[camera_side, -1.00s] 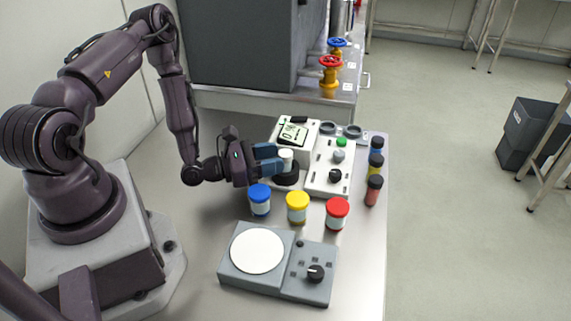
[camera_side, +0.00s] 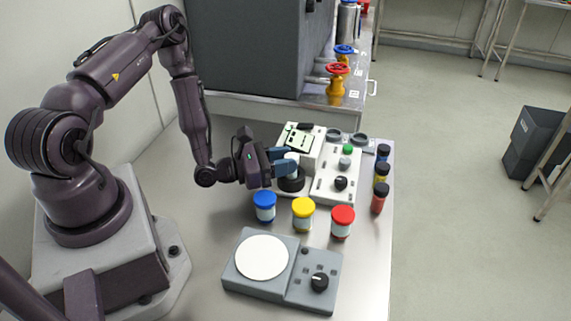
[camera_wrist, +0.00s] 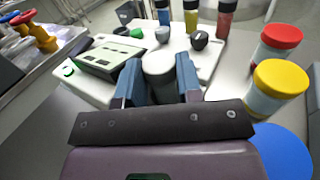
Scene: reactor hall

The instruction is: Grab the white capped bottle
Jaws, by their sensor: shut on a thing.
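The white capped bottle (camera_side: 292,157) is at the back of the table, upright above a round black base (camera_side: 291,184). Its pale rounded top (camera_wrist: 158,62) shows between the fingers in the wrist view. My gripper (camera_side: 284,160) reaches it from the left and is shut on it, one blue finger on each side. The fingers and body of my gripper also show in the wrist view (camera_wrist: 158,82). The fingers hide much of the bottle's body. I cannot tell whether its bottom touches the black base.
Blue (camera_side: 265,206), yellow (camera_side: 303,213) and red (camera_side: 342,221) lidded jars stand in front. A white panel with knobs (camera_side: 326,190) and small dark-capped vials (camera_side: 380,172) are to the right. A grey scale-like device (camera_side: 232,277) lies nearest. Bare tabletop lies left of the jars.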

